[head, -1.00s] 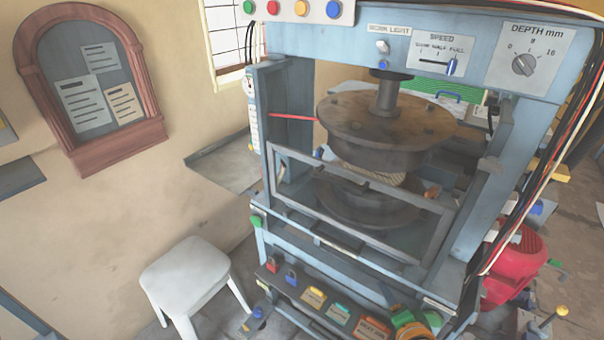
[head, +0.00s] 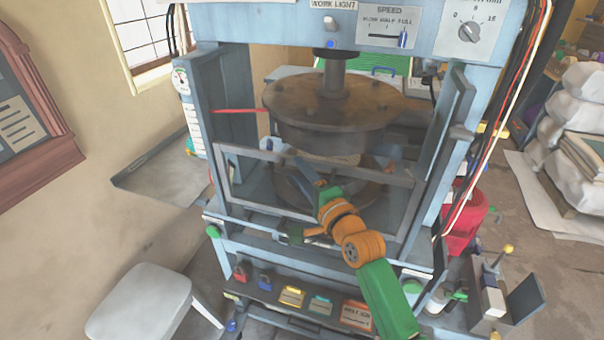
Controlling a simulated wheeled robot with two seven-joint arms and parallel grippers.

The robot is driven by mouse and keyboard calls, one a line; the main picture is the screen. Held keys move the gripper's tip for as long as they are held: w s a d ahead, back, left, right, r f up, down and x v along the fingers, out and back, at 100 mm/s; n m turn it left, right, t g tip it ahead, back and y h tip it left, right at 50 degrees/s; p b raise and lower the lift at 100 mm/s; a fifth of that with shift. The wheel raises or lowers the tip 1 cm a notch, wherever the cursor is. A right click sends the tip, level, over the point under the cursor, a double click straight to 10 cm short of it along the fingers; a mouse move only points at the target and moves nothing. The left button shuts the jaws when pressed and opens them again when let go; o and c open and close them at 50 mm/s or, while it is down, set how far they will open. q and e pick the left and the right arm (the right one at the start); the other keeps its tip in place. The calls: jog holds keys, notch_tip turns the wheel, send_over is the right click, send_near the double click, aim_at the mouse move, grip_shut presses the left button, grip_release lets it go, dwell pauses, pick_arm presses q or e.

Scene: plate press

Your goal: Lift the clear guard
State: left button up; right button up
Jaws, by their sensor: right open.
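The clear guard (head: 250,154) is a see-through panel in a grey frame across the front of the blue press. It stands in the lowered position, in front of the round lower plate. My right gripper (head: 296,201) is at the front of the guard, around its middle, with its orange and green arm coming from the lower right. Its jaws are apart and I see nothing held. I cannot tell whether it touches the guard. The arm hides part of the guard's lower right. My left gripper is not in view.
The heavy round upper plate (head: 330,107) hangs behind and above the guard. A control shelf with several coloured labels (head: 292,296) juts out below. A white stool (head: 140,305) stands at the lower left. Cables (head: 505,115) run down the right post.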

jog(key=shift+s+d, duration=0.1)
jog(key=shift+d, duration=0.1)
jog(key=shift+c, duration=0.2)
grip_shut()
dwell(1.0)
